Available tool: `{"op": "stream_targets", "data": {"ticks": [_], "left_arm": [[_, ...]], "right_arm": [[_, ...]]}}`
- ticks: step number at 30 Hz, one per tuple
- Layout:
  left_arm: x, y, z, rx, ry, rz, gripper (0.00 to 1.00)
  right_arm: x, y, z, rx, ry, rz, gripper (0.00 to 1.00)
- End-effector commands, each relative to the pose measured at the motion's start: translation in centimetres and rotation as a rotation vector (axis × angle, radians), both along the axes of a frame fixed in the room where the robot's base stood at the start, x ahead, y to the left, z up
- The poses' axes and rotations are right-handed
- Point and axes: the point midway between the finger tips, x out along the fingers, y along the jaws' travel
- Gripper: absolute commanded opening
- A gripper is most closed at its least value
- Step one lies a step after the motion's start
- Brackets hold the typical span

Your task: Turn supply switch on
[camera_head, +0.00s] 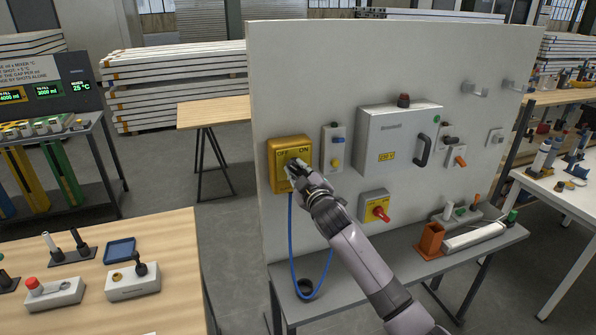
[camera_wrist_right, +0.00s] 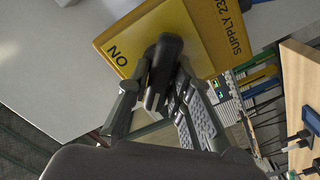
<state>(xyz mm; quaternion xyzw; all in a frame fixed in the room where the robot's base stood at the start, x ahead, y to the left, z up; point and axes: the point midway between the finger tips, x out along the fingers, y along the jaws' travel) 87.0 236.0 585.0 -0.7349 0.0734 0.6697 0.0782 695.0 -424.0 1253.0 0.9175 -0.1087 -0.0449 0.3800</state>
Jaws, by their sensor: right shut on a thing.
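The supply switch is a yellow box (camera_head: 279,163) with OFF and ON labels, mounted at the left of the upright grey panel. In the right wrist view its yellow face (camera_wrist_right: 196,22) shows the words ON and SUPPLY. My right gripper (camera_head: 296,172) is in front of the box. In the right wrist view its fingers (camera_wrist_right: 163,92) are on either side of the black switch handle (camera_wrist_right: 166,52) and shut on it. The gripper hides much of the handle in the head view, and I cannot tell which label it points to. My left gripper is not in view.
A blue cable (camera_head: 291,235) hangs from below the box to the shelf. The panel (camera_head: 335,60) also carries a grey cabinet (camera_head: 398,138), a small button box (camera_head: 334,148) and a yellow box with a red knob (camera_head: 376,207). A wooden table (camera_head: 180,255) stands at the lower left.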

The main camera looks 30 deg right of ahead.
Motion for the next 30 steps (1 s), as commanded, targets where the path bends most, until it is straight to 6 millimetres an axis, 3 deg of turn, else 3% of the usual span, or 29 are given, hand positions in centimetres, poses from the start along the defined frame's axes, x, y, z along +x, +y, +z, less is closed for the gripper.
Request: {"op": "stream_targets", "data": {"ticks": [3, 17, 30], "left_arm": [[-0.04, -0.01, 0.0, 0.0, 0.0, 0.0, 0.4], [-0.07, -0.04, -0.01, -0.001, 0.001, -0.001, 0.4], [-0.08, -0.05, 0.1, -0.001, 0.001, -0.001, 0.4]], "right_arm": [[0.0, -0.01, 0.01, 0.0, 0.0, 0.0, 0.0], [0.0, -0.06, 0.04, 0.059, -0.015, -0.001, 0.0], [-0.02, -0.11, 0.16, 0.397, -0.095, 0.0, 0.0]]}}
